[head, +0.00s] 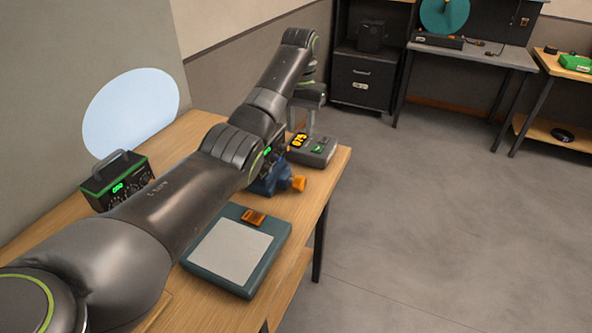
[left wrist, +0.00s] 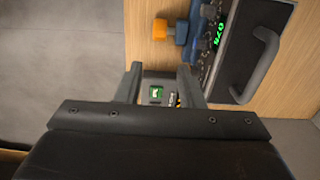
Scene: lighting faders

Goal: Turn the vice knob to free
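The blue vice (head: 264,187) sits on the wooden bench near its right edge, partly hidden behind my left arm. Its orange knob (head: 299,184) sticks out to the right. In the left wrist view the vice (left wrist: 196,24) and orange knob (left wrist: 160,29) are at the top, beyond the fingertips. My left gripper (head: 301,127) points down over a grey device at the far end of the bench, apart from the knob. In the left wrist view the left gripper (left wrist: 160,68) has its two fingers spread, with nothing held between them. My right gripper is not in view.
The grey device (head: 318,153) has yellow and green displays. A black box with a handle (left wrist: 258,50) stands beside the vice. Another handled box (head: 117,181) and a teal-framed pad (head: 235,250) are on the bench. Open floor (head: 430,230) lies to the right.

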